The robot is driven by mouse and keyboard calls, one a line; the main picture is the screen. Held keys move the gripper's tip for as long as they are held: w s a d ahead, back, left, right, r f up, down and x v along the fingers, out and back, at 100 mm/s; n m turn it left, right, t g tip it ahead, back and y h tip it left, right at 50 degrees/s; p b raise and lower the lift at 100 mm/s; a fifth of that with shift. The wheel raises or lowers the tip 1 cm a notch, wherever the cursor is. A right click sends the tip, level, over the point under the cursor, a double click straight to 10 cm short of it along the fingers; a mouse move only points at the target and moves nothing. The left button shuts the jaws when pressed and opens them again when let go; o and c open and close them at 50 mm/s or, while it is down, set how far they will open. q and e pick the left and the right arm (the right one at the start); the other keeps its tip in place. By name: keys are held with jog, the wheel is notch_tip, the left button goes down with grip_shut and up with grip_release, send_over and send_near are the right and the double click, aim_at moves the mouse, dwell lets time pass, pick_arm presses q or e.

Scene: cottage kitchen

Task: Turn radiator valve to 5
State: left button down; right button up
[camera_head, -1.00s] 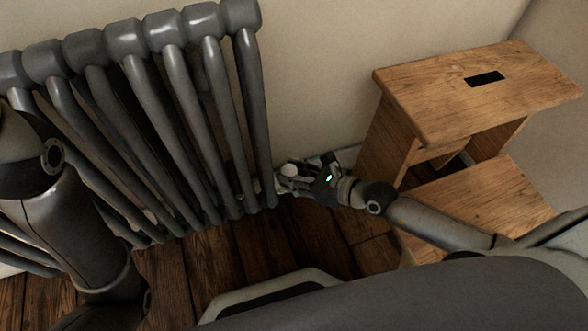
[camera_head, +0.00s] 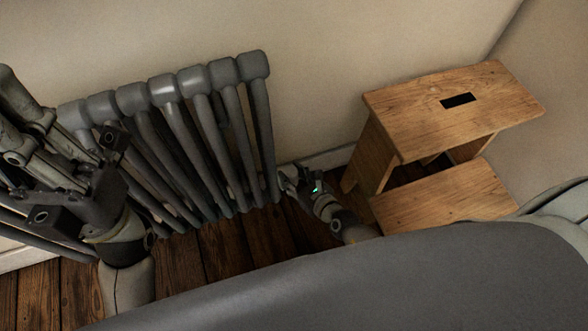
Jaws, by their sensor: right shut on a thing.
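The dark grey column radiator (camera_head: 190,130) stands against the wall at left and centre. My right gripper (camera_head: 287,180) is low beside the radiator's right end, near the floor. It is shut on a small pale thing there, which I take to be the radiator valve (camera_head: 289,171). The fingers hide most of the valve, and its numbers cannot be read. My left gripper (camera_head: 22,125) is at the left edge, in front of the radiator's left part. Its fingers look spread, with nothing seen between them.
A wooden step stool (camera_head: 450,110) stands to the right of the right gripper, close to my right arm. A dark plank floor (camera_head: 235,245) lies below the radiator. The pale wall (camera_head: 320,60) is close behind. My own body covers the lower right.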

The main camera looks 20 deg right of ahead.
jog(key=shift+a+m+t+h+p, duration=0.1)
jog(key=shift+m+t+h+p, duration=0.2)
jog(key=shift+m+h+p, duration=0.95)
jog(key=o, duration=0.7)
jog(key=shift+o, duration=0.2)
jog(key=shift+s, duration=0.15)
jog(key=v, duration=1.2)
jog(key=shift+a, duration=0.1)
